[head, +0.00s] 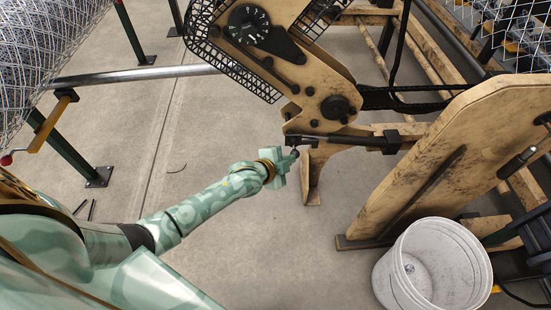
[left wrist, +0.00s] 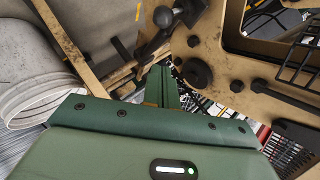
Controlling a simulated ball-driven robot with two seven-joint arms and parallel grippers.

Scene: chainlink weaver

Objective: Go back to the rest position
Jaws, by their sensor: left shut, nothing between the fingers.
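My left arm comes in from the left in the head view, reaching out toward the tan chainlink weaving machine (head: 310,80). My left gripper (head: 292,158) is shut and empty, close to a dark lever with a round knob (head: 295,151) under the machine's arm. In the left wrist view my gripper's green fingers (left wrist: 161,85) are together, and the knob (left wrist: 163,17) shows just above them; I cannot tell whether they touch. My right gripper is in neither view.
A white bucket (head: 433,265) stands on the floor at the lower right, beside a tan machine panel (head: 450,150). Rolls of wire mesh (head: 45,50) lie at the upper left on a stand with a metal bar (head: 140,75). The concrete floor (head: 220,250) between is mostly clear.

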